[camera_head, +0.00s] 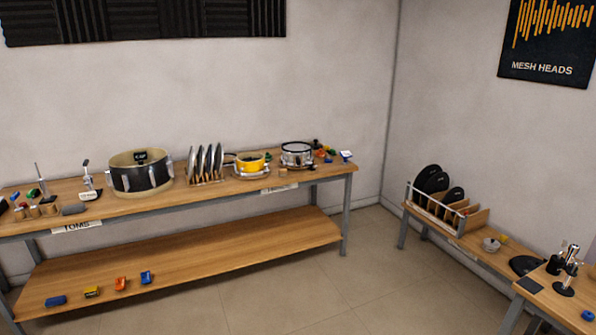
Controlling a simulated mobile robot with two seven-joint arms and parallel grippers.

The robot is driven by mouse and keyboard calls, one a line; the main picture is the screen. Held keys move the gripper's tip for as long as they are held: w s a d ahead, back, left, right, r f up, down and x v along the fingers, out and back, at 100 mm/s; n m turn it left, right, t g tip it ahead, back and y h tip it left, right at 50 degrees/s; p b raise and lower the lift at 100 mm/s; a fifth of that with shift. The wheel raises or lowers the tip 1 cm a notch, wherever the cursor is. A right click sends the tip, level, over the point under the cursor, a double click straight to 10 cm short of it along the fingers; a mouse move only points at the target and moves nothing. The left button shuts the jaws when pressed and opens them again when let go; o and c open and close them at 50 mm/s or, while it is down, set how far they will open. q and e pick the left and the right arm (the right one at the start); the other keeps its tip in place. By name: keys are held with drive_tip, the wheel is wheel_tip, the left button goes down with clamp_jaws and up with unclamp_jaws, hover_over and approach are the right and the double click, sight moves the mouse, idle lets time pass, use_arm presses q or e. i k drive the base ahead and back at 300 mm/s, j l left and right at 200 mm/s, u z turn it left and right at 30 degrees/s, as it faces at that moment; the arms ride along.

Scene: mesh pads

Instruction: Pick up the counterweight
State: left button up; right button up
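I cannot tell for sure which thing is the counterweight; many items are too small to make out. A dark grey flat lump (74,209) lies at the front of the long wooden table (140,205), left of a large black drum (141,174). A black disc (527,265) lies on the low bench at the right. Small dark metal stands (564,290) are on the wooden table at the lower right. Neither of my grippers shows in this view.
A rack of discs (205,162), a yellow pot (250,163) and a small drum (297,154) stand on the long table. Its lower shelf (200,255) holds several small coloured blocks at the left. A disc rack (437,203) stands on the low bench. The floor (330,270) between is clear.

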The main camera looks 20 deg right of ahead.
sight(555, 266)
drive_tip(key=i+l+z, duration=0.1)
drive_tip(key=i+z, duration=0.7)
drive_tip(key=i+j+z, duration=0.15)
drive_tip(key=i+z, duration=0.25)
drive_tip(key=i+l+z, duration=0.15)
drive_tip(key=i+z, duration=0.15)
drive_tip(key=z, duration=0.15)
drive_tip(key=i+z, duration=0.3)
drive_tip(key=z, duration=0.15)
drive_tip(key=i+j+z, duration=0.1)
drive_tip(key=i+z, duration=0.35)
drive_tip(key=i+l, duration=0.15)
drive_tip(key=i, duration=0.25)
drive_tip(key=i+l, duration=0.15)
drive_tip(key=i, duration=0.25)
